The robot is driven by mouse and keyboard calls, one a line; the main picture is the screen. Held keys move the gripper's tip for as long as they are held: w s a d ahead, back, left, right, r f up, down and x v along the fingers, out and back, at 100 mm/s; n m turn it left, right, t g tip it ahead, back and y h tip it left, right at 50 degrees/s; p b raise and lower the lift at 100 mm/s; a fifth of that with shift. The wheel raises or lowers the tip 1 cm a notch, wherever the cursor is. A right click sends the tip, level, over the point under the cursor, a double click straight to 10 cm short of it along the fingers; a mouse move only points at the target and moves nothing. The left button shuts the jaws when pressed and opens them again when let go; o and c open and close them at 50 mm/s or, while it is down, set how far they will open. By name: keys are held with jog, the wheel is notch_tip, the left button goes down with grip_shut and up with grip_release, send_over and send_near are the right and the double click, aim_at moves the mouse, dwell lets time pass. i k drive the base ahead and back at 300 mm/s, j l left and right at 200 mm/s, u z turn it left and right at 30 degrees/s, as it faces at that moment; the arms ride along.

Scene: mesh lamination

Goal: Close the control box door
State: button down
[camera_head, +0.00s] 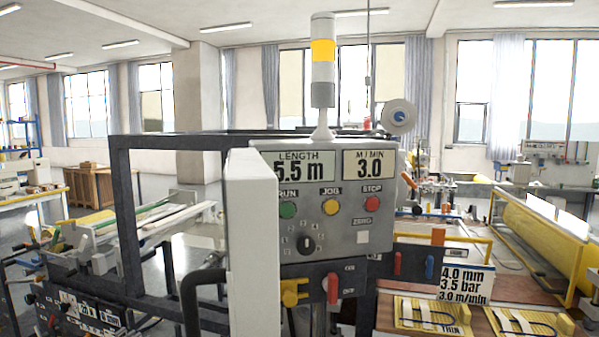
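The control box (345,245) is a grey panel in the middle of the view. It carries two displays reading 5.5 m and 3.0, green, yellow and red buttons, and a black dial. A pale door-like panel (256,245) stands at its left edge, swung out toward me, so the box front is uncovered. A black curved handle (193,295) is on the left side of this panel, cut by the bottom edge of the picture. My gripper is not in view.
A signal tower (323,75) stands on top of the box. A dark metal frame (124,215) is close on the left. Below the box are a yellow valve (290,292) and a red lever (332,288). A bench (480,318) with samples is at right.

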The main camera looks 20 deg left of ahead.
aim_at(251, 275)
jog(key=j+u, duration=0.95)
jog(key=k+l, duration=0.1)
jog(key=k, duration=0.45)
jog(key=i, duration=0.5)
